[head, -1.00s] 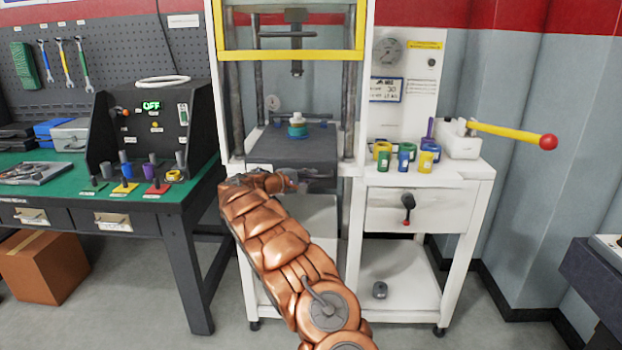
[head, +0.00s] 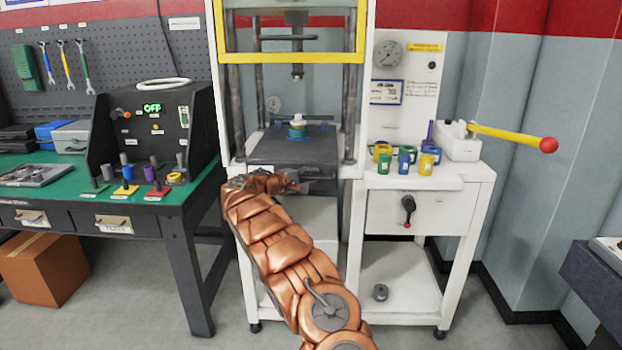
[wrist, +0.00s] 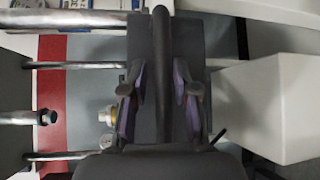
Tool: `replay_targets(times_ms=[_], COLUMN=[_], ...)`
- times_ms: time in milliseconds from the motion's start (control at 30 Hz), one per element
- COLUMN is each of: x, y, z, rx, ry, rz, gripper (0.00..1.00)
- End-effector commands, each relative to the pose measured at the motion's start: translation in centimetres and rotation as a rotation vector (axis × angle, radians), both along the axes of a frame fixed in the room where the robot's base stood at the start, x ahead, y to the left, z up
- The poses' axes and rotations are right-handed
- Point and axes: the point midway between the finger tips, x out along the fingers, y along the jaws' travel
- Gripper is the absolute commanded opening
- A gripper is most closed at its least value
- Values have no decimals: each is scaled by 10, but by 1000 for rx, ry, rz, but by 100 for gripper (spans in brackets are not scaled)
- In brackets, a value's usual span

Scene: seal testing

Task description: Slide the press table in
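The press table (head: 270,150) is a dark slab between the posts of the white press frame, with a stack of teal and white rings (head: 298,128) on top. My gripper (head: 300,184) is at the table's front, low and near the middle. In the wrist view, the purple-padded fingers of my gripper (wrist: 160,95) stand apart on either side of a dark bar (wrist: 163,50), which looks like the table's handle. Gaps show between the bar and both fingers. In the head view my gripper and arm hide most of the handle.
The yellow-edged guard (head: 290,57) is raised above the table. Several colored cups (head: 407,160) stand on the white side cabinet (head: 458,178), beside a yellow lever with a red knob (head: 548,145). A green-topped bench (head: 60,210) stands at left. White press posts flank my arm.

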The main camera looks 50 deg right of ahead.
Motion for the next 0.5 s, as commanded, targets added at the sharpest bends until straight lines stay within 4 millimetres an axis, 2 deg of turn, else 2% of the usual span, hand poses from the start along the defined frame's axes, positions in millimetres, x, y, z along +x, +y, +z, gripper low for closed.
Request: replay_targets(times_ms=[100, 500], x=[0, 0], y=[0, 5], z=[-1, -1], rx=[1, 3], ry=[1, 2], rz=[-1, -3], gripper=[41, 41])
